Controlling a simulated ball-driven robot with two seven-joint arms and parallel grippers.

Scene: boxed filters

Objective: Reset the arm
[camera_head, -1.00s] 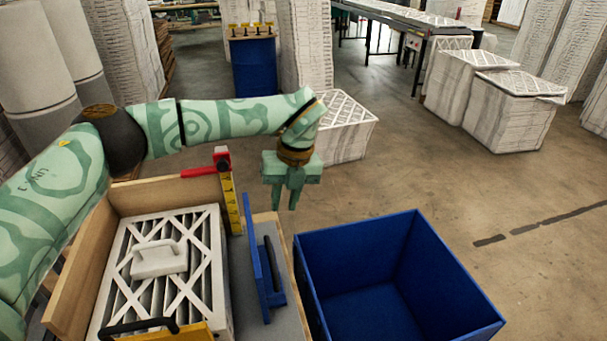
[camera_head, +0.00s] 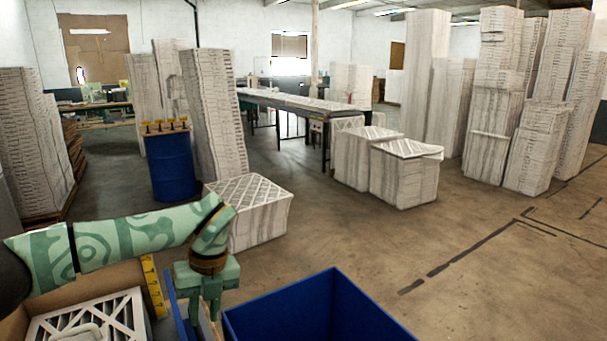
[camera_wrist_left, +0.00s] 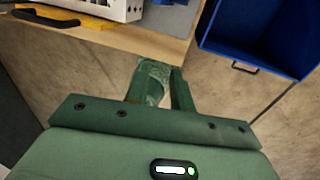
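My left gripper (camera_head: 205,312) hangs fingers-down from the green arm at the lower left of the head view. Its two fingers stand a little apart with nothing seen between them. In the left wrist view the fingers (camera_wrist_left: 166,78) show empty in front of the floor, beside the wooden table edge (camera_wrist_left: 130,42). My right gripper is in neither view.
A blue bin (camera_head: 320,303) is right of the gripper; it also shows in the wrist view (camera_wrist_left: 262,28). Filter stacks, a blue drum (camera_head: 172,165) and a conveyor (camera_head: 300,103) stand beyond.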

